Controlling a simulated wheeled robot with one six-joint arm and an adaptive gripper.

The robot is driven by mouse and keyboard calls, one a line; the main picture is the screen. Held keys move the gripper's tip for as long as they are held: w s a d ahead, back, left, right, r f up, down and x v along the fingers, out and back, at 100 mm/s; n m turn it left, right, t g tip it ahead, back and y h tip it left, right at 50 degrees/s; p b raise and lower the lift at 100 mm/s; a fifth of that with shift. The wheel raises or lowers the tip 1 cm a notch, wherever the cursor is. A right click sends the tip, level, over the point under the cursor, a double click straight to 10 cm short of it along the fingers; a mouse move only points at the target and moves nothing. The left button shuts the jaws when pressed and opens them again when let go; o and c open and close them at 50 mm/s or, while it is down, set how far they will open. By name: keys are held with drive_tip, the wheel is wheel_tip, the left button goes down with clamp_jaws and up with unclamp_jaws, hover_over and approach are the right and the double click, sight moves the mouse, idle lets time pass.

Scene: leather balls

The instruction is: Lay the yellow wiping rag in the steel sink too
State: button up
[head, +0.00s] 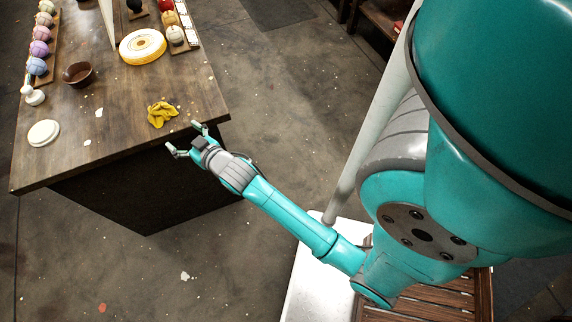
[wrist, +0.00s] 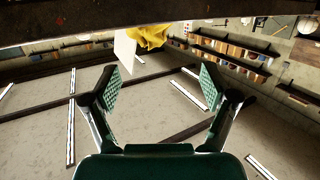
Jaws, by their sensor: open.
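The crumpled yellow rag (head: 161,114) lies on the dark wooden table near its right front corner in the head view. It also shows at the top of the wrist view (wrist: 150,37), partly cut by a dark edge. My gripper (head: 183,138) is at the table's front edge, just in front and to the right of the rag, apart from it. Its fingers are spread in the wrist view (wrist: 159,90) with nothing between them. I cannot make out a steel sink in either view.
The wooden table (head: 120,130) also bears a white round lid (head: 43,133), a brown bowl (head: 78,75), a yellow-rimmed disc (head: 142,46) and racks of several coloured balls (head: 39,49). A pale upright panel (head: 107,22) stands behind. Open floor (head: 280,120) lies right of the table.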

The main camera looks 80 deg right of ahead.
drive_tip(key=s+a+n+y, duration=0.2)
drive_tip(key=s+a, duration=0.7)
drive_tip(key=s, duration=0.5)
drive_tip(key=s+a+n+y, duration=0.1)
drive_tip(key=s+a+y, duration=0.2)
drive_tip(key=s+a, duration=0.6)
drive_tip(key=s, duration=0.5)
drive_tip(key=shift+f+n, duration=0.25)
drive_tip(key=shift+n, duration=0.15)
drive_tip(key=shift+o, duration=0.9)
drive_tip(key=s+a+r+n+y, duration=0.1)
drive_tip(key=s+r, duration=0.4)
drive_tip(key=s, duration=0.2)
drive_tip(key=shift+s+a+y, duration=0.3)
drive_tip(key=shift+a, duration=0.05)
drive_tip(key=shift+o, duration=0.5)
drive_tip(key=shift+s, duration=0.15)
